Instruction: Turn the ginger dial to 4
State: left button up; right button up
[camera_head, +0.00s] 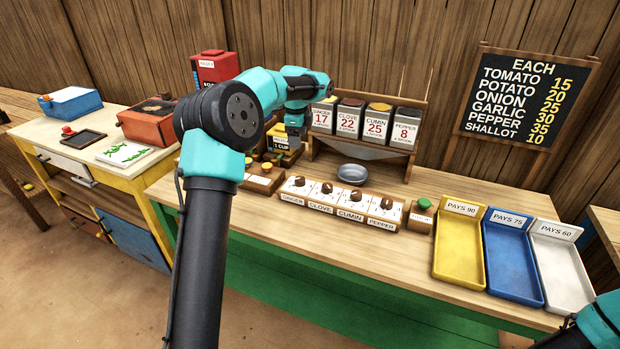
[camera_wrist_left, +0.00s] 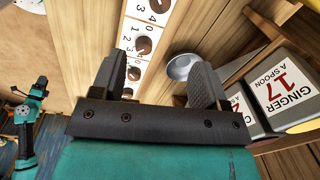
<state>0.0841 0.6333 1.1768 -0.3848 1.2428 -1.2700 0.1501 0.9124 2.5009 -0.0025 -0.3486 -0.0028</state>
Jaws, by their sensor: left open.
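The ginger dial (camera_head: 299,181) is a small brown knob at the left end of a white panel on the counter, above the GINGER label. Its setting is too small to read. My left gripper (camera_head: 294,138) is behind and above that end of the panel, mostly hidden by my own wrist. In the left wrist view its two fingers (camera_wrist_left: 158,82) are spread with nothing between them, and the dial row passes beyond them. A brown knob (camera_wrist_left: 155,5), which seems to be the ginger dial, is cut by the top edge. Of my right arm, no clear gripper shows.
The clove dial (camera_head: 327,188), cumin dial (camera_head: 357,195) and pepper dial (camera_head: 387,203) stand close beside it. A green button (camera_head: 424,204) is at the right end. A grey bowl (camera_head: 352,173) sits behind, under the spice canisters (camera_head: 347,118). Coloured trays (camera_head: 460,277) are at right.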

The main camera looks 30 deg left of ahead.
aim_at(300, 178)
pick_arm(q)
jog(key=shift+a+f, duration=0.1)
jog(key=f, duration=1.1)
jog(key=w+f, duration=0.1)
jog(key=f, duration=0.5)
jog(key=shift+w+a+f, duration=0.1)
jog(key=shift+a+f, duration=0.05)
jog(key=c, duration=0.9)
